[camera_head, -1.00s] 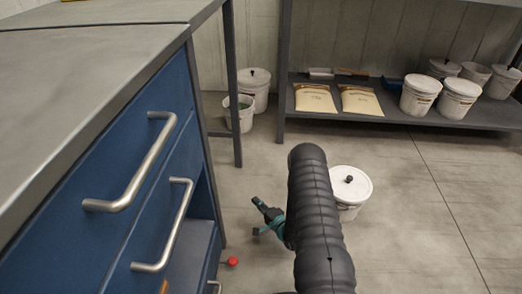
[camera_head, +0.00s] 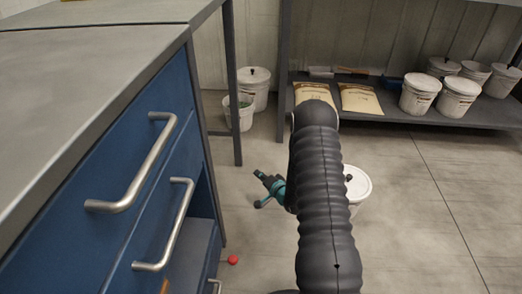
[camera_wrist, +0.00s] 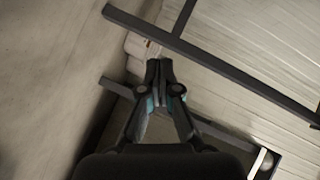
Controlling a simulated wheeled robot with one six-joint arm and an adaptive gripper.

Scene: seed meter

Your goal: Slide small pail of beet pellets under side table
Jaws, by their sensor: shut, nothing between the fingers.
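A white lidded pail (camera_head: 357,187) with a dark knob stands on the open floor, partly hidden behind my arm. Its label does not show, so I cannot tell its contents. The side table (camera_head: 229,80) appears to be the grey-legged table at the left, beyond the blue drawers. A lidded white pail (camera_head: 262,92) and an open pail with greenish contents (camera_head: 240,117) stand by its leg. My gripper (camera_head: 262,188) is shut and empty above the floor, left of the lone pail and apart from it. It also shows in the wrist view (camera_wrist: 159,66).
A blue drawer cabinet (camera_head: 150,130) with metal handles fills the left. A low shelf (camera_head: 400,112) at the back holds paper bags (camera_head: 360,99) and several white pails (camera_head: 420,95). A small red object (camera_head: 233,260) lies near the cabinet. Floor at the right is clear.

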